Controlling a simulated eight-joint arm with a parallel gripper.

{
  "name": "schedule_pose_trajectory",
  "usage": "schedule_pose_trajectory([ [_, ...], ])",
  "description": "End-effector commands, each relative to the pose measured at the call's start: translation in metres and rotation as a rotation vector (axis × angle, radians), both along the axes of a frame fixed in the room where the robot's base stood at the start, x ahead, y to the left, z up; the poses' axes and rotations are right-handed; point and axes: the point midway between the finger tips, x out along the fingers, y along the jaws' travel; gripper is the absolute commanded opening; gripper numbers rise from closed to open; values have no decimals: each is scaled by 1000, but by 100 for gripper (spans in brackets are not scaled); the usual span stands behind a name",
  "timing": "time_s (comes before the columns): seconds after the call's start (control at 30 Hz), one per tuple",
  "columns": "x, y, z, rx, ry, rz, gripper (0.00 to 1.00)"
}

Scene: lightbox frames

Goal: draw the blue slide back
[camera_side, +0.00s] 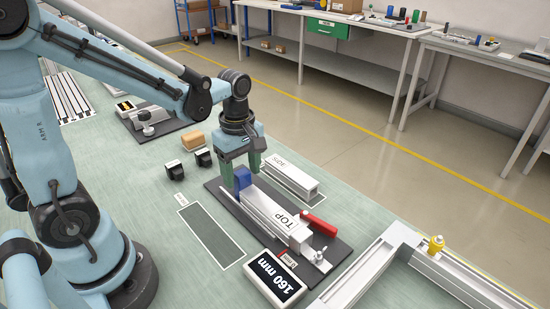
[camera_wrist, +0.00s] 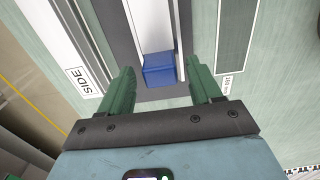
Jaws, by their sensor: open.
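The blue slide (camera_side: 242,177) is a small block at the upper left end of a dark fixture plate (camera_side: 325,262), against the end of a white bar marked TOP (camera_side: 280,214). In the wrist view the blue slide (camera_wrist: 159,70) lies between and just ahead of the green fingertips. My gripper (camera_side: 243,160) is over that end of the fixture, with its fingers apart. In the wrist view my gripper (camera_wrist: 161,88) is open, one finger on each side of the slide, with visible gaps and nothing held.
A red handle (camera_side: 318,224) and a display reading 160 mm (camera_side: 274,277) are at the fixture's near end. A white bar (camera_side: 290,180) marked SIDE lies to the right. Two black blocks (camera_side: 203,157) and a tan block (camera_side: 192,142) stand left. A white frame (camera_side: 385,255) bounds the lower right.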

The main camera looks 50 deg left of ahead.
Motion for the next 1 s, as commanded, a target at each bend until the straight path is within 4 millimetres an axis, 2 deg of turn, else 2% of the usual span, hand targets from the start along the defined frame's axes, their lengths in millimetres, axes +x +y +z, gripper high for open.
schedule_pose_trajectory([
  [0.1,0,0,-14,0,0,0,64],
  [0.3,0,0,-28,0,0,0,64],
  [0.7,0,0,-31,0,0,0,62],
  [1.0,0,0,-31,0,0,0,16],
])
